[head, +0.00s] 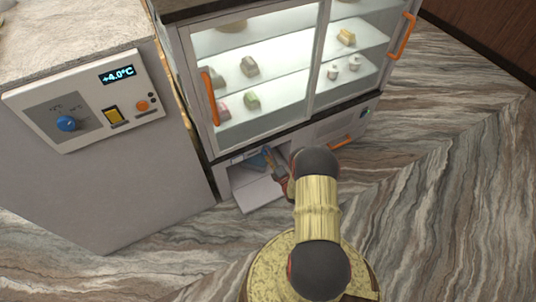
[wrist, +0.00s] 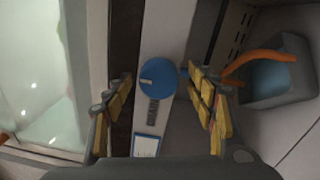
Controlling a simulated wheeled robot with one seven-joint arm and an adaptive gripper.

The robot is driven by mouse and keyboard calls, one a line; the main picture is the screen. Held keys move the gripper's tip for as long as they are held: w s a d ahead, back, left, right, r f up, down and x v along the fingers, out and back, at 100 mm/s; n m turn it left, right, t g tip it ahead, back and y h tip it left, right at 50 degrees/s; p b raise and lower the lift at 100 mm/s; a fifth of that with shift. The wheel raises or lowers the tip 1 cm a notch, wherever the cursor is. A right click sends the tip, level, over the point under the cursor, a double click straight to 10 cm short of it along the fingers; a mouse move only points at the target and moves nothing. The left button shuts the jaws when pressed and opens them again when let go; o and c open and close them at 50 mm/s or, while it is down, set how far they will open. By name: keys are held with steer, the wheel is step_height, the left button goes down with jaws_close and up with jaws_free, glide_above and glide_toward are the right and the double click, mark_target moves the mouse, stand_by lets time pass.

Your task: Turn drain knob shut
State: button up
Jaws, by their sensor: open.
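The drain knob (wrist: 160,77) is a round blue knob with a white mark on its left side, on a pale strip in the wrist view. Lettering (wrist: 153,112) too blurred to read sits just below it. My gripper (wrist: 163,98) is open, with one yellow-padded finger left of the knob and one right of it. Gaps show on both sides; I cannot tell the depth between fingertips and knob. In the head view my gripper (head: 271,160) is at the open compartment (head: 258,195) under the glass case, and my arm hides part of it.
A grey bin (wrist: 283,82) with blue inside and an orange hose (wrist: 258,60) is right of my gripper. A glass sweets case (head: 270,75) with orange handles stands above the compartment. A control panel (head: 80,110) with another blue knob is at left. Floor at right is clear.

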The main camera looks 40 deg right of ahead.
steer(key=v, duration=1.2)
stand_by(0.5)
